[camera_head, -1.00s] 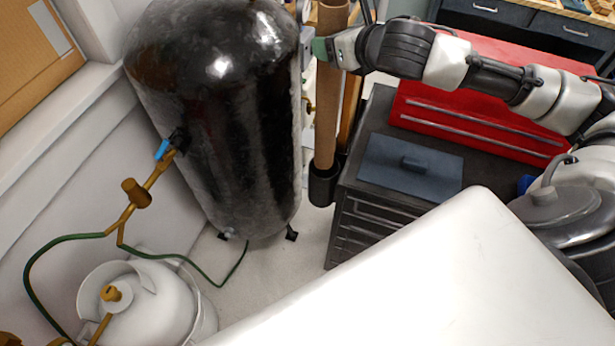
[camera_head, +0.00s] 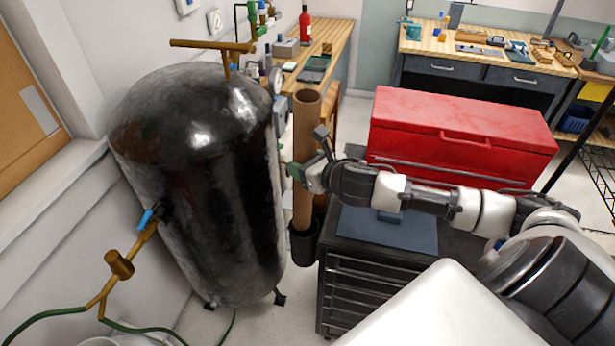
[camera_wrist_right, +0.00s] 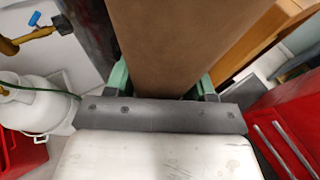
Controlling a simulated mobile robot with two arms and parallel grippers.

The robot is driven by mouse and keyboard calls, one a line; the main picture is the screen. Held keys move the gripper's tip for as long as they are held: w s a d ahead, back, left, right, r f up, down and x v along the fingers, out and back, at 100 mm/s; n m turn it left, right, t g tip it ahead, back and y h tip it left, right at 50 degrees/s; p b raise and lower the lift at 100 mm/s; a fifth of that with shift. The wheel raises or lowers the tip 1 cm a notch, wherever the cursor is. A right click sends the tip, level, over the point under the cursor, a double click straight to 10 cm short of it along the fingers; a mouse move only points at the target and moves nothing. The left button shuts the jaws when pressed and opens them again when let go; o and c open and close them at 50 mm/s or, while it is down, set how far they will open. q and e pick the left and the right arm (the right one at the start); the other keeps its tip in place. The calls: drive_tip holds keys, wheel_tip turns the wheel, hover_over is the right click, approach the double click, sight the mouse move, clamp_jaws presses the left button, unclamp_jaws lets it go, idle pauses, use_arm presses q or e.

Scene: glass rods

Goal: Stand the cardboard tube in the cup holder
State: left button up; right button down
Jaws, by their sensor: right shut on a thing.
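The brown cardboard tube (camera_head: 306,130) stands nearly upright between the black tank and the dark drawer cabinet. Its open top end shows in the head view. Its lower end meets the black cup holder (camera_head: 304,247) at the cabinet's side and appears to be inside its rim; how deep it sits is hidden. My right gripper (camera_head: 304,172) is shut on the tube at about mid-height. In the right wrist view the tube (camera_wrist_right: 180,45) fills the space between the green fingertips of my right gripper (camera_wrist_right: 163,82). My left gripper is not in view.
The black tank (camera_head: 195,190) stands close on the left. The drawer cabinet (camera_head: 355,290) is on the right, with a blue-grey slab (camera_head: 385,232) on top and a red chest (camera_head: 465,125) behind. A wooden bench (camera_head: 335,45) is behind the tube.

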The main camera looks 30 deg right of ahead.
sight(308, 193)
drive_tip(key=shift+g, duration=0.4)
drive_tip(key=f, duration=0.2)
drive_tip(key=s+f, duration=0.1)
drive_tip(key=f, duration=0.1)
drive_tip(key=shift+s+a+f, duration=0.1)
drive_tip(key=shift+s+f, duration=0.1)
drive_tip(key=shift+f, duration=0.2)
drive_tip(key=shift+w+f, duration=0.3)
drive_tip(key=shift+f, duration=0.05)
drive_tip(key=c, duration=0.6)
unclamp_jaws()
drive_tip(key=shift+w+f, duration=0.15)
drive_tip(key=shift+w, duration=0.1)
drive_tip(key=shift+o, duration=1.2)
drive_tip(key=shift+w+d+f, duration=0.15)
drive_tip(key=shift+w+d, duration=0.1)
drive_tip(key=shift+w, duration=0.25)
drive_tip(key=v, duration=0.2)
drive_tip(key=shift+s+r, duration=0.2)
drive_tip(key=shift+r, duration=0.1)
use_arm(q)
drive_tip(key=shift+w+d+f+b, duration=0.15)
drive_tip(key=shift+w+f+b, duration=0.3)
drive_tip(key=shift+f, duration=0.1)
use_arm(e)
drive_tip(key=v, duration=0.9)
drive_tip(key=shift+s+r, duration=0.25)
drive_tip(key=shift+r, duration=0.1)
